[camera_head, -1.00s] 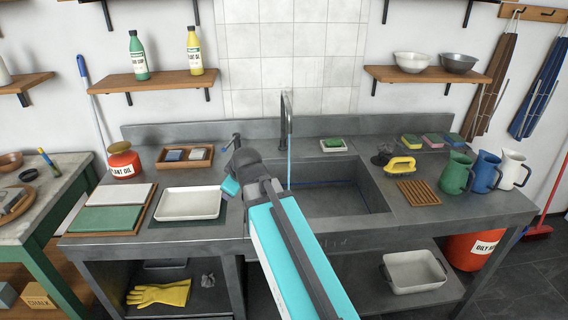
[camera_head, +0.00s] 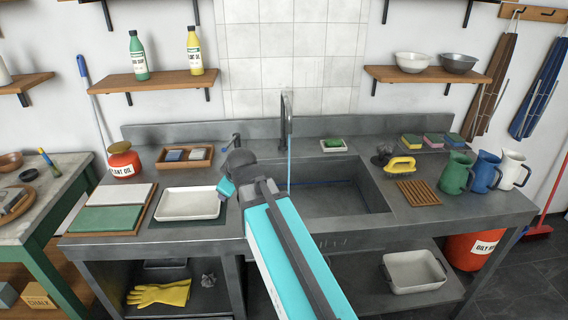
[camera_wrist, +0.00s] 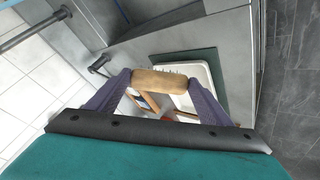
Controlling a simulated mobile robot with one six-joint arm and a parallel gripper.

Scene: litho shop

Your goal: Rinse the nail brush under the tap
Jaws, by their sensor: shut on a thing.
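The nail brush (camera_wrist: 160,80), with a plain wooden back, is held crosswise between the two fingers of my gripper (camera_wrist: 160,86) in the wrist view. In the head view my gripper (camera_head: 225,190) is left of the sink basin, near the white tray, and the brush cannot be made out there. The tap (camera_head: 287,112) is a tall grey spout at the back of the sink (camera_head: 340,198). A thin blue stream of water (camera_head: 289,172) runs from it into the basin. The gripper is to the left of the stream, apart from it.
A white tray (camera_head: 188,204) lies on the left counter, beside a wooden box of blocks (camera_head: 184,157). A soap dish (camera_head: 333,146) sits behind the basin. The basin looks empty.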

